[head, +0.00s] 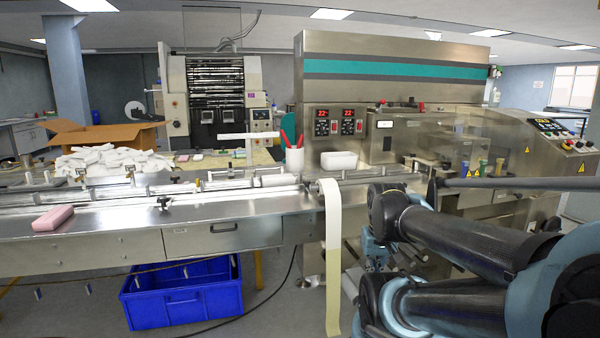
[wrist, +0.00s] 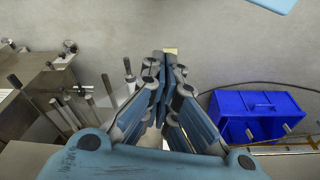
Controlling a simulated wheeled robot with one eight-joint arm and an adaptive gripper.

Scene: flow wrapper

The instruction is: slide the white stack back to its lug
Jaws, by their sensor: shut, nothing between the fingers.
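A pale block (head: 276,180) lies in the steel infeed channel (head: 140,195), near its right end; I cannot tell for sure whether it is the white stack. The lugs are too small to tell apart. My gripper (wrist: 168,62) is shut and empty in the wrist view, pointing down over bare floor. In the head view it is partly hidden by my own arm, low in front of the machine at right, apart from the channel. The wrist view does not show the channel or any stack.
A pink block (head: 53,218) lies on the front ledge at left. A cream film strip (head: 333,255) hangs beside my arm. A blue crate (head: 185,292) stands on the floor. A white tub (head: 339,160) and a cup with red pens (head: 294,160) stand behind the channel.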

